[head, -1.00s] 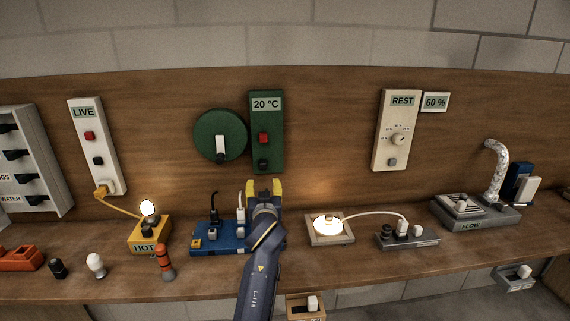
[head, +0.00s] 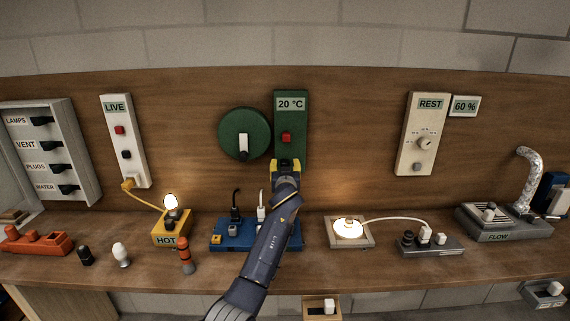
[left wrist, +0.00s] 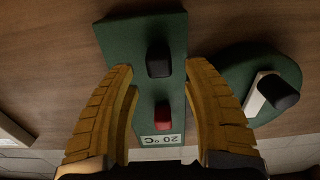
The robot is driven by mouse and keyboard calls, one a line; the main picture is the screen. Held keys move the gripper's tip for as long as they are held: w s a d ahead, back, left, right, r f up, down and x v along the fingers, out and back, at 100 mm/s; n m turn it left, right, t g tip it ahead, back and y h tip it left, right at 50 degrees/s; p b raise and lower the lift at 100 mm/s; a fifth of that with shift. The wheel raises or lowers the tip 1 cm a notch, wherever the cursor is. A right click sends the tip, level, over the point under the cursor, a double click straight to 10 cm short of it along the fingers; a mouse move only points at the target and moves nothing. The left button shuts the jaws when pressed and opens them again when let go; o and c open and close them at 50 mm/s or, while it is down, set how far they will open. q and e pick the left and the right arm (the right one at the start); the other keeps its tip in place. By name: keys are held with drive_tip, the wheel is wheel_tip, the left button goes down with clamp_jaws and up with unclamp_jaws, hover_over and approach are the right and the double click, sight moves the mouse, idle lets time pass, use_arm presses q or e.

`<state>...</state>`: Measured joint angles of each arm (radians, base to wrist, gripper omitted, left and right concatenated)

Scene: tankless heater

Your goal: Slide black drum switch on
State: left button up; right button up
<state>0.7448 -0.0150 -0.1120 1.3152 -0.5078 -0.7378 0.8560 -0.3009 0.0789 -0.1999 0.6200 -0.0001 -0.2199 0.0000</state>
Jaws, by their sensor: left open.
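A green panel (head: 291,112) marked 20 °C hangs on the wooden wall, with a red knob (head: 287,138) on it. Its lower black knob (left wrist: 158,58) shows in the left wrist view but is hidden behind my gripper in the head view. Left of the panel is a green round drum (head: 231,128) with a white lever (head: 243,143) and a black tip; it also shows in the left wrist view (left wrist: 250,68). My left gripper (head: 285,164) is open, its yellow fingers spread on either side of the lower panel and apart from the black knob. My right gripper is not in view.
Below the gripper, a blue power strip (head: 232,242) with plugs stands on the wooden ledge. A lit yellow HOT box (head: 170,238) is to the left and a lit lamp plate (head: 348,232) to the right. A REST panel (head: 421,150) hangs further right.

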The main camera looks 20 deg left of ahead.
use_arm(q)
drive_tip(key=shift+x, duration=1.35)
drive_tip(key=shift+c, duration=0.4)
clamp_jaws()
